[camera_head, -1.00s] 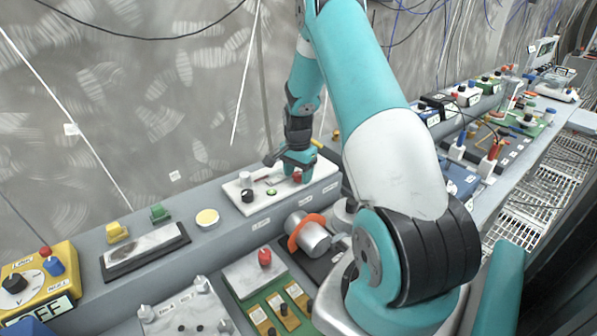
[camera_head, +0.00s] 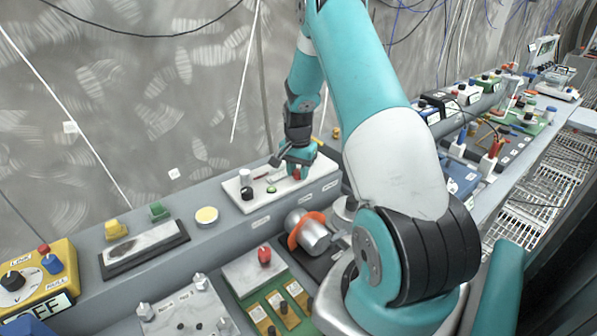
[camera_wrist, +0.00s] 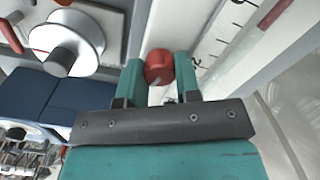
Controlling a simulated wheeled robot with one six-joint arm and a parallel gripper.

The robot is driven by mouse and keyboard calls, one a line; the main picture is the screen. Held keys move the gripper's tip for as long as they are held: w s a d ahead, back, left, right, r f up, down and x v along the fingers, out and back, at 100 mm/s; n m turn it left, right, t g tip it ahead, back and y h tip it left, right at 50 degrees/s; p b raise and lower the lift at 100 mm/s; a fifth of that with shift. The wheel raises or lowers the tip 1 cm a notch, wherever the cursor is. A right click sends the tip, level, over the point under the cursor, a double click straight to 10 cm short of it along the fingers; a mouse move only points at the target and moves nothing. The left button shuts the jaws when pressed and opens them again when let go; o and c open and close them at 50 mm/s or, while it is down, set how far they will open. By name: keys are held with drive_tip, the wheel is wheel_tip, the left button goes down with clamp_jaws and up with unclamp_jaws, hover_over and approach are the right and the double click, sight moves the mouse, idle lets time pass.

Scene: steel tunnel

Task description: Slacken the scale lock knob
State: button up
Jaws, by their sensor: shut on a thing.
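A round red knob (camera_wrist: 159,67) shows in the wrist view between the two teal fingers of my gripper (camera_wrist: 159,77). The fingers are shut on its sides. A white scale with black tick marks (camera_wrist: 222,38) lies just right of the knob. In the head view, my gripper (camera_head: 297,166) points down at the right part of a white panel (camera_head: 268,204) on the grey bench. A bit of the red knob (camera_head: 297,174) shows beside the fingers there; my gripper hides the rest.
On the panel's left, a black knob (camera_head: 247,193) and a green button (camera_head: 271,189) stand near my gripper. A metal cylinder with an orange ring (camera_head: 314,232) is in front. The grey wall (camera_head: 150,90) is close behind.

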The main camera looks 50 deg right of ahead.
drive_tip(key=n+b, duration=0.1)
drive_tip(key=n, duration=0.3)
drive_tip(key=shift+n, duration=0.3)
drive_tip(key=n, duration=0.4)
drive_tip(key=shift+n+b, duration=0.3)
drive_tip(key=n, duration=0.4)
drive_tip(key=shift+n+b, duration=0.45)
drive_tip(key=shift+n, duration=1.65)
drive_tip(key=o, duration=0.9)
drive_tip(key=shift+r, duration=0.15)
